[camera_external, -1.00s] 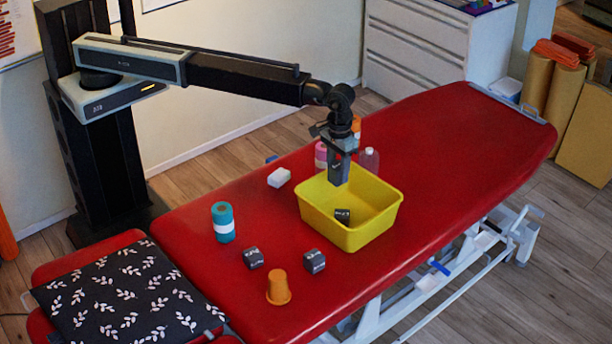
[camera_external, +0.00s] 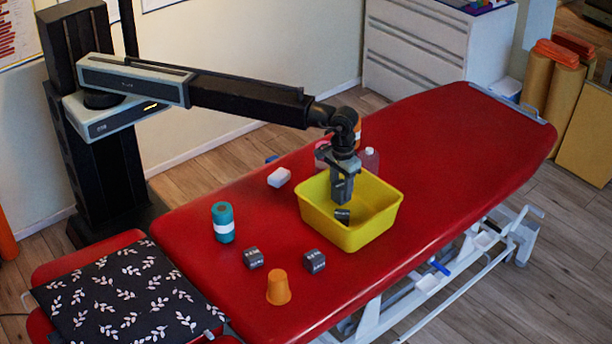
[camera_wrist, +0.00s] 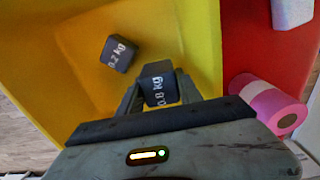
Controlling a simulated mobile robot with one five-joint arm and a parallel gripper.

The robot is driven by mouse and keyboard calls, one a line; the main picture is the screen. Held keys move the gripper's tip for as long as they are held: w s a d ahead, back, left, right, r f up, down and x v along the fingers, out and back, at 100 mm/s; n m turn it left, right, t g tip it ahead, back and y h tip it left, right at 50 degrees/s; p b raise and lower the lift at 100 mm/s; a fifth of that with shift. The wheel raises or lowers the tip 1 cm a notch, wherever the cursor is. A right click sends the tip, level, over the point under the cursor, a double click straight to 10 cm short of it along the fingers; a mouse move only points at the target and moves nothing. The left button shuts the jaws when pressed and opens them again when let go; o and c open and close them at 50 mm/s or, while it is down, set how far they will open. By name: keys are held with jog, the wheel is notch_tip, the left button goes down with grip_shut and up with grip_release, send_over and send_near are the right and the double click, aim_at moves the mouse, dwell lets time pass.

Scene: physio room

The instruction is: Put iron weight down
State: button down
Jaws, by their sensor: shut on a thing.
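My gripper (camera_external: 342,190) is shut on a dark grey iron weight (camera_wrist: 159,84), marked 0.8 kg in the wrist view. Whether the held weight touches the tub floor I cannot tell. A second dark weight (camera_wrist: 118,53), marked 0.2 kg, lies in the tub beside the held one; it also shows in the external view (camera_external: 343,216). Two more dark weights, one left (camera_external: 253,258) and one right (camera_external: 314,261), sit on the red treatment table (camera_external: 190,285).
An orange cup (camera_external: 278,288), a teal roll (camera_external: 223,222) and a white block (camera_external: 279,177) stand outside the tub. A pink roll (camera_wrist: 270,105) and a clear bottle (camera_external: 370,159) are just behind it. The table's right part is clear.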

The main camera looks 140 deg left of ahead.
aim_at(341, 196)
notch_tip(341, 196, down, 3)
jog(key=shift+b, duration=0.95)
jog(key=shift+r, duration=0.25)
jog(key=shift+f, duration=0.2)
jog(key=c, duration=0.8)
grip_release()
jog(key=shift+r, duration=0.1)
notch_tip(341, 196, up, 12)
jog(key=p, duration=1.2)
jog(key=shift+r+p, duration=0.25)
jog(key=shift+p, duration=0.1)
jog(key=shift+f, duration=0.15)
jog(key=shift+d, duration=0.15)
